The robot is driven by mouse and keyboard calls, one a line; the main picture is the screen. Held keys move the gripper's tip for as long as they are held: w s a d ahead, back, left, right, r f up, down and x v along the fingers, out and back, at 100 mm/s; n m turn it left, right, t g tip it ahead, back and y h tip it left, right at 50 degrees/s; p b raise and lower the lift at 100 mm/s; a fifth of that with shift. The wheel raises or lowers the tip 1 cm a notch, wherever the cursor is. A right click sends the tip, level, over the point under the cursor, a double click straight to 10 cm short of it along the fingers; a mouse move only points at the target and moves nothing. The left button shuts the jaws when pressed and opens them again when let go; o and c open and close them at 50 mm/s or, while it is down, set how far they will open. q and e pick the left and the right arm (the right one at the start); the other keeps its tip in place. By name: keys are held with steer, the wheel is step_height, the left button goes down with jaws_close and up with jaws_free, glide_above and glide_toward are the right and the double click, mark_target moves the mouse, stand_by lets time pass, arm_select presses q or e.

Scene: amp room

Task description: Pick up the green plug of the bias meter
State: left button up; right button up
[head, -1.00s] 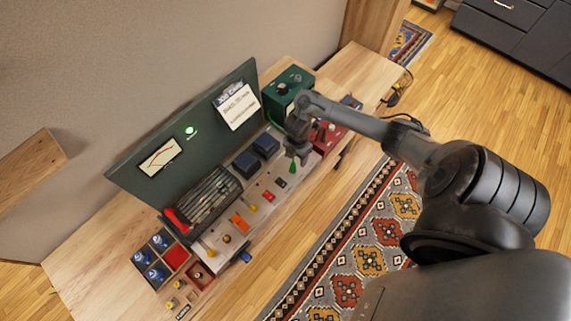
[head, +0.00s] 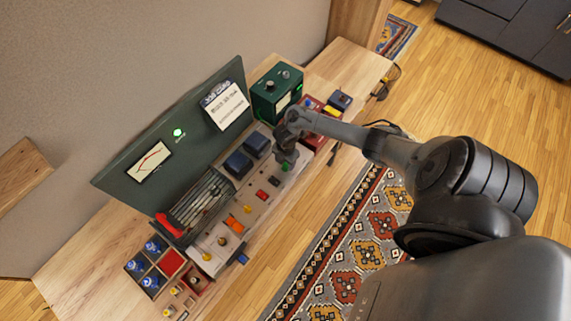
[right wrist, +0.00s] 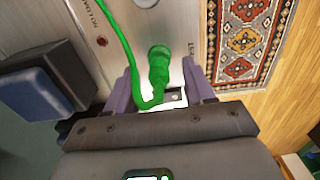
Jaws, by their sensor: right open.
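The green plug (right wrist: 159,68) stands in a light metal panel (right wrist: 180,35) in the right wrist view, with a green cord (right wrist: 116,32) looping from it. My right gripper (right wrist: 160,66) is open, with one pale purple finger on each side of the plug; I cannot tell whether either touches it. In the head view my right gripper (head: 286,156) is low over the bench panel, and only a bit of the green plug (head: 285,168) shows below it. A dark green box with knobs (head: 277,88) stands behind the gripper. My left gripper is not in view.
Two dark blue blocks (head: 238,163) sit beside the gripper's left. Red, yellow and orange plugs (head: 235,225) line the panel. A red box (head: 318,132) is close on the right. An upright green board (head: 180,140) closes off the back.

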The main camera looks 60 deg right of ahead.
steer(key=shift+f, duration=0.6)
steer(key=shift+c, duration=0.3)
jaws_close()
steer(key=shift+r, duration=0.1)
